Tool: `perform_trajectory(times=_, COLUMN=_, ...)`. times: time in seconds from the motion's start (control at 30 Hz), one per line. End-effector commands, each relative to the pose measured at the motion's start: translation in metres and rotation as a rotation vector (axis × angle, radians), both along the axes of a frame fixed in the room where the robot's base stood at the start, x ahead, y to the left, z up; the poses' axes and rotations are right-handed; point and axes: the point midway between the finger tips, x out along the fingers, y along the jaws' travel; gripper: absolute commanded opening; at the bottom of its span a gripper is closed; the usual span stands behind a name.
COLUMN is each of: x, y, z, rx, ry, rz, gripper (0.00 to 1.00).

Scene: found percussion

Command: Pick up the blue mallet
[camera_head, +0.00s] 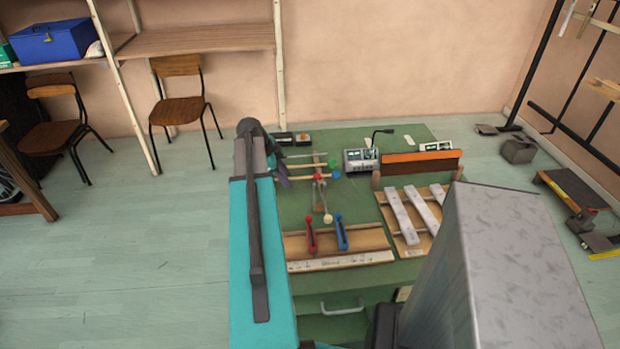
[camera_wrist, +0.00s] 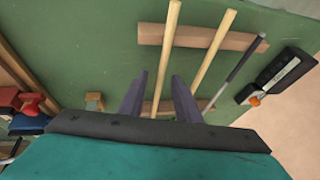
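The blue mallet (camera_head: 336,174) has a blue ball head and a pale wooden stick, and lies on a wooden rest on the green table. In the wrist view its stick (camera_wrist: 168,45) runs between the two fingers of my gripper (camera_wrist: 160,82); its head is out of that view. My gripper (camera_head: 283,178) is open, with gaps between the fingers and the stick. The green mallet (camera_head: 333,163) lies parallel just behind it; its stick (camera_wrist: 214,50) shows right of the fingers.
A thin grey rod (camera_wrist: 235,72) and a black box (camera_wrist: 281,76) lie beyond the green mallet. Red (camera_head: 310,234) and blue (camera_head: 341,234) handled objects stand on a near wooden board. A metal-bar instrument (camera_head: 400,216) is at right, a grey mixer (camera_head: 360,160) behind.

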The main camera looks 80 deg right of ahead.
Motion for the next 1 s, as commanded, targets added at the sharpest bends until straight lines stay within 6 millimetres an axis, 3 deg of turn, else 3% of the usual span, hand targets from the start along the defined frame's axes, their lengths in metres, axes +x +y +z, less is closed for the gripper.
perform_trajectory(times=0.3, x=0.0003, y=0.0002, z=0.0003, rx=0.0, ry=0.0, rz=0.0, gripper=0.3)
perform_trajectory(times=0.5, x=0.0004, y=0.0002, z=0.0003, rx=0.0, ry=0.0, rz=0.0, gripper=0.0)
perform_trajectory(times=1.0, x=0.0008, y=0.0, z=0.0048, rx=-0.001, ry=0.0, rz=0.0, gripper=0.0)
